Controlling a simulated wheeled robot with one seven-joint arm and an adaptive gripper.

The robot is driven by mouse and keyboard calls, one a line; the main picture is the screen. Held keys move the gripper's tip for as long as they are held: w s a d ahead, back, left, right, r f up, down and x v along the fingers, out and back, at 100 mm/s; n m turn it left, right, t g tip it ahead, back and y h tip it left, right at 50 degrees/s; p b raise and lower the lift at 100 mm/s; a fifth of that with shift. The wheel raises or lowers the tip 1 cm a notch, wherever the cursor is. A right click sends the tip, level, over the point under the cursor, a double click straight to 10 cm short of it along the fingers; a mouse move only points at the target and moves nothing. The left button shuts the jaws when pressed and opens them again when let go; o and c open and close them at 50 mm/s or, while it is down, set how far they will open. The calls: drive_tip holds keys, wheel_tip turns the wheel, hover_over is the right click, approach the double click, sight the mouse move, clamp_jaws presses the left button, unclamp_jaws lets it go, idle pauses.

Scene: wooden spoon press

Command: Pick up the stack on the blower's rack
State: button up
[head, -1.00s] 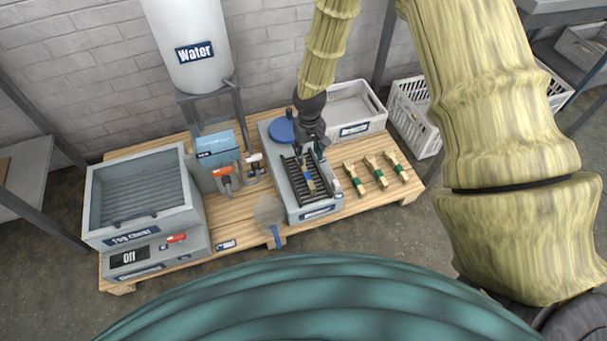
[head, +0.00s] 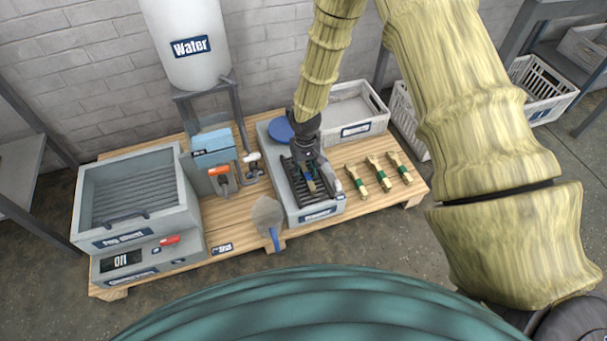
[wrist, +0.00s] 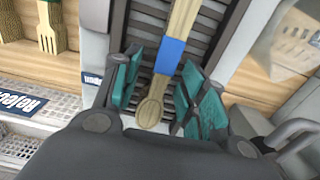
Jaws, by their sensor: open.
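The stack is a light wooden spoon-shaped bundle with a blue band (wrist: 170,55). It lies lengthwise on the dark slatted rack (wrist: 148,20) of the grey blower (head: 277,180); its front part shows in the head view (head: 310,185). My gripper (head: 309,168) is low over the rack, pointing down. In the wrist view my gripper (wrist: 160,68) is open, with one teal finger pad on each side of the stack near the band. Gaps show between pads and stack. The stack's far end runs out of the wrist view, and my gripper hides part of it in the head view.
Three green-banded wooden bundles (head: 378,173) lie right of the blower. A white crate (head: 375,103) stands behind. A round grey paddle (head: 267,213) lies close on the left. A fog chest (head: 135,200) and water tank (head: 185,40) stand further left. A blue disc (head: 279,130) is behind the rack.

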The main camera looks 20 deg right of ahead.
drive_tip(key=shift+f, duration=0.35)
clamp_jaws()
drive_tip(key=shift+r, duration=0.1)
